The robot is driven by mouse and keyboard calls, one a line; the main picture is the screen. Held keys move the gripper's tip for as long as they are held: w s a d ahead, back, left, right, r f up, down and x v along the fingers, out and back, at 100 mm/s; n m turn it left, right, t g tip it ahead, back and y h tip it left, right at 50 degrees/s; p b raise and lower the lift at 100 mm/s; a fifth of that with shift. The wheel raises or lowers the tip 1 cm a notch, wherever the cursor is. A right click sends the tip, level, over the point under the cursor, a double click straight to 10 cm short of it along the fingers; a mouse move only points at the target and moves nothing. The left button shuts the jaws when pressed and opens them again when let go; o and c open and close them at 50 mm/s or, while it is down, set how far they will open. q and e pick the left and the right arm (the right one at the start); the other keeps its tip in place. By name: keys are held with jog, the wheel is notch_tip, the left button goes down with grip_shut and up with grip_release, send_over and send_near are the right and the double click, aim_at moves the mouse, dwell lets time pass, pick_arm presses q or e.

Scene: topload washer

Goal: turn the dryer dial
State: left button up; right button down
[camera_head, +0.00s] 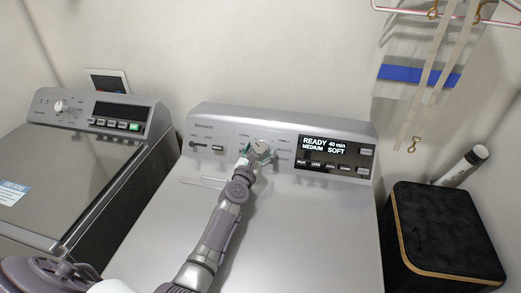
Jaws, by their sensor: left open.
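The dryer dial (262,146) is a round silver knob on the slanted grey control panel (225,118) of the machine in the middle. To its right a lit display (333,146) reads "READY 40 min MEDIUM SOFT". My left gripper (252,156) is open at the dial, at its lower left. Its fingers overlap the dial's edge in the picture, and I cannot tell whether they touch it. The fingers and the wrist hide part of the panel below the dial. My right gripper is not in view.
A second machine (85,180) with its own dial (60,106) and a green-lit button (134,127) stands at the left.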

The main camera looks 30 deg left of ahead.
pick_arm(q)
jog(key=shift+w+a, duration=0.1)
jog(key=shift+w, duration=0.45)
jog(key=c, duration=1.2)
jog(key=shift+o, duration=0.2)
